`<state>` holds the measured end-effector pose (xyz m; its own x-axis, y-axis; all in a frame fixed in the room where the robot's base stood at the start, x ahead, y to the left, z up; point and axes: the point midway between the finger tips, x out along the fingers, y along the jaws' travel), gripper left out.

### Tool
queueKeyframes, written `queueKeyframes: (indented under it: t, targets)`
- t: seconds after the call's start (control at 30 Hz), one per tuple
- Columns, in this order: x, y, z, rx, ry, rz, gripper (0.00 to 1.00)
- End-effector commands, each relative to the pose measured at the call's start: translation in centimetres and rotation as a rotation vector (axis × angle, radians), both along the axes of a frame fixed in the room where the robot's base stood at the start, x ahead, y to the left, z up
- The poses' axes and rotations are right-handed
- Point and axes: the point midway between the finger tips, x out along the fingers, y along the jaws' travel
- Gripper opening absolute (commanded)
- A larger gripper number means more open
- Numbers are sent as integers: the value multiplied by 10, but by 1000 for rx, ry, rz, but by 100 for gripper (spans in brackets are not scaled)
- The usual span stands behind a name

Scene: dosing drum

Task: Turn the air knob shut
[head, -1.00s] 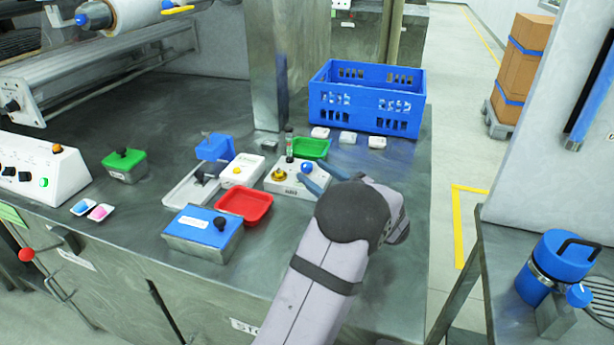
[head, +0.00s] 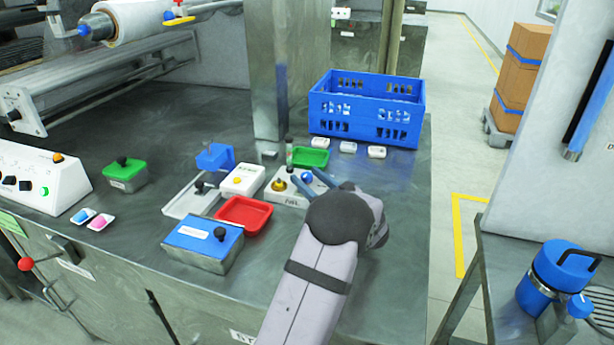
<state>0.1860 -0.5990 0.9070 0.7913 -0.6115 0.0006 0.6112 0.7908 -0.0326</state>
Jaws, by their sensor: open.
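A small white unit (head: 283,197) with a dark label stands on the steel bench. It carries a brass fitting (head: 279,185) and a round blue knob (head: 307,177), which looks like the air knob. My gripper (head: 306,175) is open, with its two blue-grey fingers on either side of the blue knob as seen from here. I cannot tell whether they touch it. The fingers and wrist hide the right part of the unit.
A red tray (head: 243,214), a white box (head: 242,180) and a green tray (head: 310,158) crowd close by. A blue-lidded box (head: 203,241) stands in front left. A blue crate (head: 367,105) stands behind. The bench is clear on the right.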

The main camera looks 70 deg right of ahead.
Motion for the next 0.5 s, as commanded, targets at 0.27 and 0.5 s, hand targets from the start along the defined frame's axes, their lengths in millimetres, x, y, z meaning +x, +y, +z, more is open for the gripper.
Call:
queueKeyframes:
  t: [0.27,0.5]
  targets:
    - [8,-6,-1,1,0,0,44]
    - [7,-5,-1,1,1,0,25]
